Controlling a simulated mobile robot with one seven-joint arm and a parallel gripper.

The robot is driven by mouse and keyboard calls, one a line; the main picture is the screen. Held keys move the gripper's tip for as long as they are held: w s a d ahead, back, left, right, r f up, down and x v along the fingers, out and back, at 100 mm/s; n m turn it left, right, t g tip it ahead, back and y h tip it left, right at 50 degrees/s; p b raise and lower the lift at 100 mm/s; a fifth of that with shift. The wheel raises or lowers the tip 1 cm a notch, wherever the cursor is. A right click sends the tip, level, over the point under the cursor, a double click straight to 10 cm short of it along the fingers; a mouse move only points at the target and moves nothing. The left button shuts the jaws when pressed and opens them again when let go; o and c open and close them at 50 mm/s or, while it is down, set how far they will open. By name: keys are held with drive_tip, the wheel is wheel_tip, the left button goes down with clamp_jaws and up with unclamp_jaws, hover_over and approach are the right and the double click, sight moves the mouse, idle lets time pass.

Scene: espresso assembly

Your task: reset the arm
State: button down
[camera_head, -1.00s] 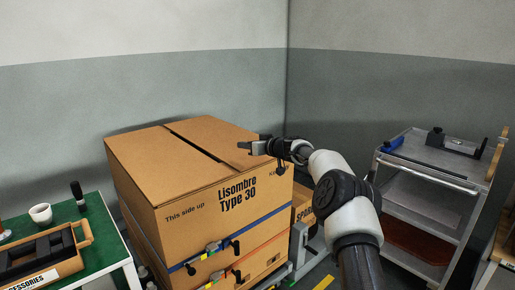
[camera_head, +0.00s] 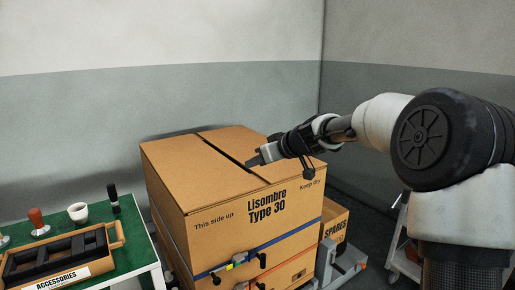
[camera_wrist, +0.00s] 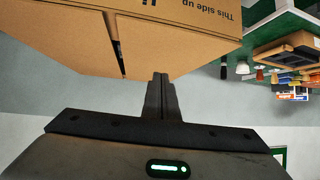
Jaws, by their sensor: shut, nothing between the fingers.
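My gripper (camera_head: 256,160) shows in the head view in front of the top of a large cardboard box (camera_head: 262,231) marked "Lisombre Type 30". Its fingers are shut with nothing between them. In the wrist view the shut fingers (camera_wrist: 160,80) point toward the box (camera_wrist: 185,45), which appears upside down there. I cannot tell how far the fingertips are from the box top. My arm reaches in from the right side of the head view and is bent at the elbow.
A green-topped table (camera_head: 139,252) at left holds an accessories tray (camera_head: 104,262), a white cup (camera_head: 78,212), a red-handled tool (camera_head: 38,221) and a black-handled tool (camera_head: 113,196). A spares box (camera_head: 334,222) stands right of the large box. A grey cart (camera_head: 399,245) is mostly hidden behind my arm.

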drive_tip(key=s+d+r+m+g+h, duration=0.1)
drive_tip(key=s+d+r+h, duration=0.1)
drive_tip(key=s, duration=1)
drive_tip(key=s+d+r+m+h, duration=0.1)
drive_tip(key=s+r+h, duration=0.15)
drive_tip(key=s, duration=0.85)
drive_tip(key=s+d+f+m+g+h, duration=0.1)
drive_tip(key=s+d+f+m, duration=0.2)
drive_tip(key=s, duration=0.4)
drive_tip(key=s+d+f+m+h, duration=0.1)
drive_tip(key=s+d+f, duration=0.1)
drive_tip(key=s+d, duration=0.35)
drive_tip(key=s+d+f+m+g+h, duration=0.1)
drive_tip(key=s+d+f+m, duration=0.15)
drive_tip(key=s, duration=0.55)
wheel_tip(320, 180, up, 28)
drive_tip(key=p, duration=2.8)
drive_tip(key=shift+f, duration=0.2)
